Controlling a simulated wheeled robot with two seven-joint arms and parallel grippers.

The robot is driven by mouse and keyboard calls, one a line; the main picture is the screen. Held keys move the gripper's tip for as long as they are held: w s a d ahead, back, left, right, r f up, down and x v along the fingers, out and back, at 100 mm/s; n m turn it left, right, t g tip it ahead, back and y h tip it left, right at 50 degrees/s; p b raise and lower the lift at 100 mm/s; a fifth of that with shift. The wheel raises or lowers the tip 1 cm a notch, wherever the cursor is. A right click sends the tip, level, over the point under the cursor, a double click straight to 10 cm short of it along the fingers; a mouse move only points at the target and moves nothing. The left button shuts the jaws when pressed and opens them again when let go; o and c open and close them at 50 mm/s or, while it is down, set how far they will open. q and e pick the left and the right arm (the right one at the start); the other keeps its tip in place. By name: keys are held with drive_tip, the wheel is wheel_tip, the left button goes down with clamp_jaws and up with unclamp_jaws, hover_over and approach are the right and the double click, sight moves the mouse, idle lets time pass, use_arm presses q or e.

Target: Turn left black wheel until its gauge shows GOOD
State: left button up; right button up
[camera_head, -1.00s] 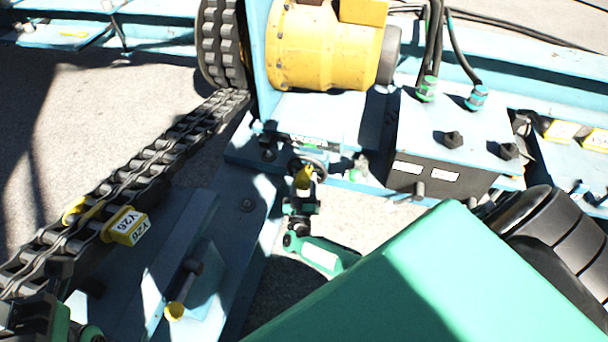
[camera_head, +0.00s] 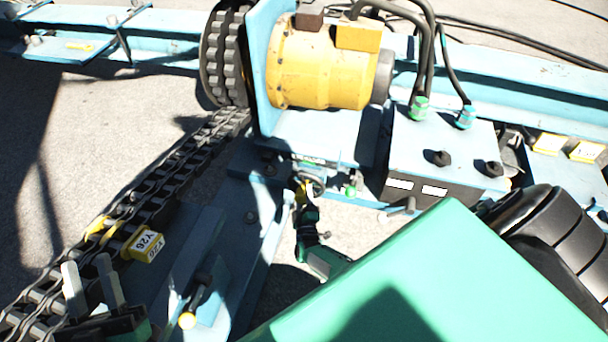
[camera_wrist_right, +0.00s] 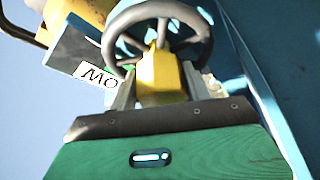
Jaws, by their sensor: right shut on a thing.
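The left black wheel (camera_head: 318,187) sits small and partly hidden on the front of the blue frame, below the yellow motor. In the right wrist view the wheel (camera_wrist_right: 203,38) is close, with a dark spoked rim and a yellow block at its middle (camera_wrist_right: 160,75). My right gripper (camera_wrist_right: 157,85) is shut on this yellow block, one finger on each side. It also shows in the head view (camera_head: 303,198). A small plate with a green mark (camera_head: 308,160) is above the wheel; I cannot read it as a gauge. My left gripper (camera_head: 88,265) is open and empty at lower left.
A chain track (camera_head: 165,185) with a yellow Y26 tag (camera_head: 147,244) runs along the left. My green body hides the lower right.

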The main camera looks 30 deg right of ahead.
drive_tip(key=shift+a+r+n+y+p, duration=0.15)
drive_tip(key=shift+n+y+p, duration=0.25)
drive_tip(key=shift+n+p, duration=0.6)
use_arm(q)
drive_tip(key=s+d+f+g+y+p, duration=0.1)
drive_tip(key=s+d+f+g, duration=0.1)
drive_tip(key=f+g, duration=0.45)
drive_tip(key=s+d+f+g+p, duration=0.1)
drive_tip(key=s+d+f+g, duration=0.2)
drive_tip(key=f, duration=0.6)
use_arm(e)
drive_tip(key=shift+r+n+g+y, duration=0.1)
drive_tip(key=shift+n+g+y, duration=0.3)
drive_tip(key=shift+n, duration=1)
drive_tip(key=shift+n+g+p, duration=0.3)
drive_tip(key=shift+n+p, duration=0.2)
use_arm(q)
drive_tip(key=shift+w+a+f+m+g+y+p, duration=0.1)
drive_tip(key=shift+a+f+g+y+p, duration=0.2)
drive_tip(key=shift+a+g, duration=0.5)
drive_tip(key=shift+w+a+f+m+g+y+p, duration=0.1)
drive_tip(key=shift+a+f+g+y, duration=0.35)
drive_tip(key=shift+a+g, duration=0.35)
drive_tip(key=shift+a+f+m+g+y+p, duration=0.15)
drive_tip(key=shift+a+f+g+y, duration=0.2)
drive_tip(key=shift+a+g, duration=0.45)
use_arm(e)
drive_tip(key=shift+n+y, duration=0.3)
drive_tip(key=shift+n, duration=0.6)
